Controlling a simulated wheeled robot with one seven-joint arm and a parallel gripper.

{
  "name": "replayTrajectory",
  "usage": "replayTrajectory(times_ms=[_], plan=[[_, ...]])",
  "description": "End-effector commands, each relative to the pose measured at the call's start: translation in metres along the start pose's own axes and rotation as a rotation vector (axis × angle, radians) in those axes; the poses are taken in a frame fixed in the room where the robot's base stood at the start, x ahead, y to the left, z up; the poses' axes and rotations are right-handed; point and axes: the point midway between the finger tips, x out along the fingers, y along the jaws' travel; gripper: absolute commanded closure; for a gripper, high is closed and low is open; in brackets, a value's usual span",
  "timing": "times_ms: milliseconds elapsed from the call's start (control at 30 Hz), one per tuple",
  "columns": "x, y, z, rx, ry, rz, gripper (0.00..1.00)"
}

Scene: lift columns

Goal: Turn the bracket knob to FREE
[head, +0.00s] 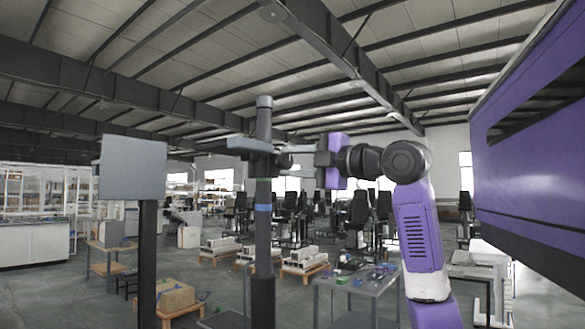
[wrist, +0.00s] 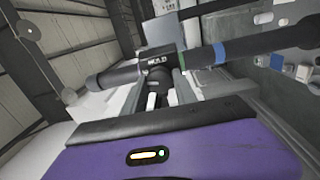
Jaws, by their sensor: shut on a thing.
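The dark column (head: 263,235) stands upright in the middle of the head view, with a green band and a blue band. A dark bracket (head: 247,145) sits around it near the top, with an arm reaching left. In the wrist view the bracket (wrist: 142,70) carries a small white label that seems to read HOLD. The dark round bracket knob (wrist: 157,88) sticks out toward me below the label. My gripper (wrist: 157,80) is shut on the knob, one finger on each side. In the head view my gripper (head: 285,161) reaches the bracket from the right; the knob itself is hard to make out.
A grey panel (head: 133,167) on a dark post stands to the left of the column. A grey table (head: 357,284) with small items stands behind, low on the right. A cardboard box (head: 175,297) sits on a low stand at the lower left.

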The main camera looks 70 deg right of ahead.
Motion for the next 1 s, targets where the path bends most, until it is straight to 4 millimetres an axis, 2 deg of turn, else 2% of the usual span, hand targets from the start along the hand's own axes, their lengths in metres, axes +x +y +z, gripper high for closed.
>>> replayTrajectory(times_ms=[400, 967, 1000], plan=[[-0.0004, 0.0006, -0.0008, -0.188, 0.014, 0.004, 1.00], [-0.0003, 0.0009, -0.0010, -0.213, 0.016, 0.004, 1.00], [-0.0003, 0.0009, -0.0009, -0.213, 0.016, 0.004, 0.58]])
